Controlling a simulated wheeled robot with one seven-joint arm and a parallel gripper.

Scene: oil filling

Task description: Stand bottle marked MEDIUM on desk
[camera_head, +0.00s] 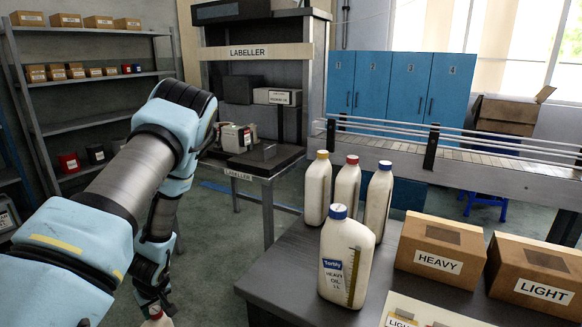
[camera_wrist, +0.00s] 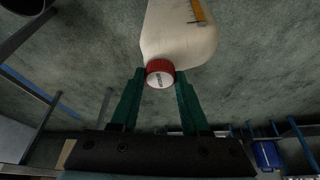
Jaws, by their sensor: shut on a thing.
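My gripper (camera_wrist: 160,76) has its green fingers shut on the neck of a white bottle with a red cap (camera_wrist: 160,73). The bottle's body (camera_wrist: 185,32) has a yellow strip and hangs over the floor, away from the desk (camera_head: 285,268). In the head view only the red cap (camera_head: 156,312) and a little of this bottle show at the bottom edge. No MEDIUM mark shows on it. A blue-capped bottle labelled HEAVY OIL (camera_head: 340,288) stands upright near the desk's left front. Behind it stand a yellow-capped bottle (camera_head: 317,190), a red-capped bottle (camera_head: 347,193) and a blue-capped bottle (camera_head: 377,203).
A HEAVY box (camera_head: 440,240) and a LIGHT box (camera_head: 535,260) stand on the desk's right. A pale panel (camera_head: 425,312) with small labels lies at the front. The labeller stand (camera_head: 265,158) and a conveyor (camera_head: 460,165) are behind. Bare desk shows left of the HEAVY OIL bottle.

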